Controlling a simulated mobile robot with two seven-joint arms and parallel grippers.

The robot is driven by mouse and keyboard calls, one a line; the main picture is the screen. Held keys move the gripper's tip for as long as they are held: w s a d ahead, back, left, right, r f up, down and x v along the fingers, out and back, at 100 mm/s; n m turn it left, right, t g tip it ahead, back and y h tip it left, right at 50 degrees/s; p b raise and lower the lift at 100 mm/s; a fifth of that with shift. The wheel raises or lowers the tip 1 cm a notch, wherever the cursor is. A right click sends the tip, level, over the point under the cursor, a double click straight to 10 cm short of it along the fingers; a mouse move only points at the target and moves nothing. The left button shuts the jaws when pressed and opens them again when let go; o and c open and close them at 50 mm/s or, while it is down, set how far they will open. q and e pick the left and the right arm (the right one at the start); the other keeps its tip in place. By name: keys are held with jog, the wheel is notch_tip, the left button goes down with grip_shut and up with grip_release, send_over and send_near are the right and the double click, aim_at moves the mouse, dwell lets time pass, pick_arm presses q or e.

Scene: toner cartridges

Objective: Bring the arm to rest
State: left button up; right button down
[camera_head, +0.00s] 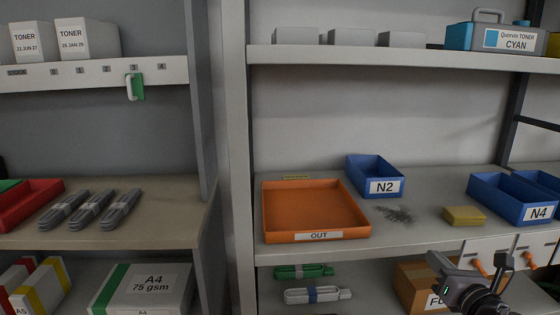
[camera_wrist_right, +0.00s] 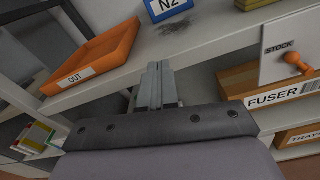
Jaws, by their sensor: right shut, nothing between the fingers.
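My right gripper (camera_wrist_right: 157,85) is shut and empty in the right wrist view. Its fingers are together, in front of the pale front edge of the shelf (camera_wrist_right: 215,55). In the head view part of my right arm and gripper (camera_head: 474,288) shows at the bottom right, in front of the lower shelf and partly covering the FUSER box (camera_head: 415,281). My left arm and gripper are not in view.
An orange OUT tray (camera_head: 314,234) stands on the right shelf, with a blue N2 bin (camera_head: 367,166), a yellow block (camera_head: 464,216) and a blue N4 bin (camera_head: 497,205). White hanging panels with orange knobs (camera_head: 481,267) are near my right arm.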

jog(key=s+a+f+m+g+y+p, duration=0.1)
jog(key=s+a+f+m+g, duration=0.1)
jog(key=s+a+f+m, duration=0.4)
jog(key=s+a+f+m+g+p, duration=0.1)
jog(key=s+a+f+m+g, duration=0.1)
jog(key=s+a+f+m, duration=0.45)
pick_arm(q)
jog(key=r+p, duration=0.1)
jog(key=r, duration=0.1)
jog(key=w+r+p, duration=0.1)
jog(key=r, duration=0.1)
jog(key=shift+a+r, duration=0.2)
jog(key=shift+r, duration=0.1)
pick_arm(e)
jog(key=s+f+m+g, duration=0.1)
jog(key=s+f+m, duration=0.3)
jog(key=s+m, duration=0.4)
jog(key=s+f+m+g, duration=0.2)
jog(key=s+f+m, duration=0.2)
jog(key=s+m, duration=0.4)
jog(key=m, duration=0.4)
jog(key=shift+a+h, duration=0.3)
